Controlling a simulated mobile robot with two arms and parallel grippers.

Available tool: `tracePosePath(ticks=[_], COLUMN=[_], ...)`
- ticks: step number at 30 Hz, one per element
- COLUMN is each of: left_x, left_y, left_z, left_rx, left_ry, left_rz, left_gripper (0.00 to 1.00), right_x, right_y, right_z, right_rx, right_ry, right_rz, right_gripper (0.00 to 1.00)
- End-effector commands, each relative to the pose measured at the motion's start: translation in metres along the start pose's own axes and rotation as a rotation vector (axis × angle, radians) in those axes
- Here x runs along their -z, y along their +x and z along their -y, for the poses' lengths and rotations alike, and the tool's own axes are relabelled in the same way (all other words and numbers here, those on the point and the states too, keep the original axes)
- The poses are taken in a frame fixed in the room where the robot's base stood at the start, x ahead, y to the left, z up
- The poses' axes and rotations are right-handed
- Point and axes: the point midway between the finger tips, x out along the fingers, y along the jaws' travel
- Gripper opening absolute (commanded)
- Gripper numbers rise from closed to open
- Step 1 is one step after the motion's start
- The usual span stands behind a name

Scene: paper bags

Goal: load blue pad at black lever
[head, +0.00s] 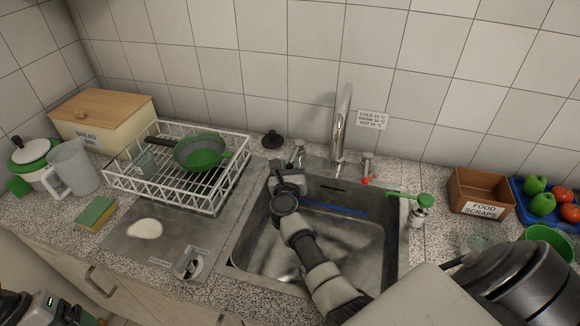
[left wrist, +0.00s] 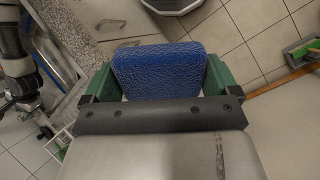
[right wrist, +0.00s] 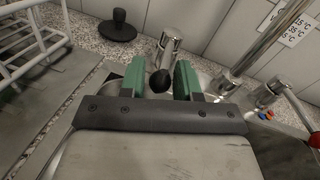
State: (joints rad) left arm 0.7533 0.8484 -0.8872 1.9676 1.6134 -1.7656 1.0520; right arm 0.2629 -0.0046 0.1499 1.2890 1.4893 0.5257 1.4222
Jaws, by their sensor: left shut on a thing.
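The blue pad (left wrist: 160,70) is held between the green fingers of my left gripper (left wrist: 158,75) in the left wrist view. My left gripper shows only partly at the lower left edge of the head view, and the pad cannot be made out there. My right gripper (head: 290,178) is over the back left of the sink. In the right wrist view its green fingers (right wrist: 160,80) are partly apart. A black ball-ended lever (right wrist: 161,81) by a chrome fitting (right wrist: 168,48) shows between them, with gaps at its sides.
A white dish rack (head: 165,190) and a sponge (head: 97,213) stand left. A scraps box (head: 480,190) stands right.

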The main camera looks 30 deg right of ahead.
Motion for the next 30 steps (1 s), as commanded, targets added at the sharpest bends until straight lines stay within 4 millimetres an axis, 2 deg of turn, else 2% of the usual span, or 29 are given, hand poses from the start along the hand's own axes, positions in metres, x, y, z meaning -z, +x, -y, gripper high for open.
tracePosePath(ticks=[1, 6, 11, 21, 30], left_x=[0.000, 0.000, 0.001, 0.018, 0.018], left_y=[0.000, 0.000, 0.001, 0.039, 0.040], left_z=[0.000, 0.000, 0.000, 0.011, 0.012], left_rx=[0.000, 0.000, 0.000, 0.000, 0.000], left_ry=[0.000, 0.000, 0.000, 0.000, 0.000], left_rz=[0.000, 0.000, 0.000, 0.000, 0.000], left_gripper=[0.71, 0.71, 0.71, 0.71, 0.71], right_x=[0.000, 0.000, 0.001, 0.001, -0.004], right_y=[0.000, 0.000, 0.000, 0.005, 0.006], right_z=[0.000, 0.000, -0.001, -0.019, -0.020], right_rx=[0.000, 0.000, 0.002, 0.166, 0.196], right_ry=[0.000, 0.000, 0.001, 0.005, -0.002], right_rz=[0.000, 0.000, 0.000, -0.030, -0.039], right_gripper=[0.25, 0.00, 0.00, 0.00, 0.00])
